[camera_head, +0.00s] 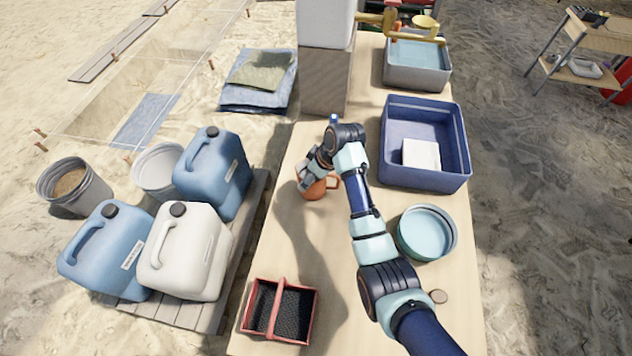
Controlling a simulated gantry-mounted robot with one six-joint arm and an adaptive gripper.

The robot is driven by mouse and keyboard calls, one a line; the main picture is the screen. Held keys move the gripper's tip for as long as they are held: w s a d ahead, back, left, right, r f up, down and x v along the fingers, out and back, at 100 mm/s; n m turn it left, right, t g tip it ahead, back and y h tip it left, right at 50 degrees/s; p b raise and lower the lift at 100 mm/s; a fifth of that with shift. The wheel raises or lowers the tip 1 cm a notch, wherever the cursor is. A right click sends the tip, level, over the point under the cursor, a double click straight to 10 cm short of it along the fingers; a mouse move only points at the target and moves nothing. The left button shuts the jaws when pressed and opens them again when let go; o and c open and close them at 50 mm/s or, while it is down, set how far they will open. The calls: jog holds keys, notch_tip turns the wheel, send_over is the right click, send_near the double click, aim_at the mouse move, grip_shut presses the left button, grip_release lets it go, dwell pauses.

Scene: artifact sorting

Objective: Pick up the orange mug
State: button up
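The orange mug (313,189) stands on the wooden table (341,288), left of the middle, with its handle toward the right. My gripper (308,178) reaches down to the mug from above, and its fingers overlap the mug's upper part in this view. The gripper and my wrist hide part of the mug's rim. The fingers are small here, and I cannot tell whether they are closed on the mug or just around or beside it. The mug appears to rest on the table.
A blue bin (466,150) holding a white block (421,154) stands right of my arm. A round teal basin (427,232) sits beside my forearm. A red divided caddy (280,311) is at the front left.

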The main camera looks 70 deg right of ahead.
jog(key=c, duration=0.8)
notch_tip(320, 180, up, 20)
jog(key=p, duration=0.7)
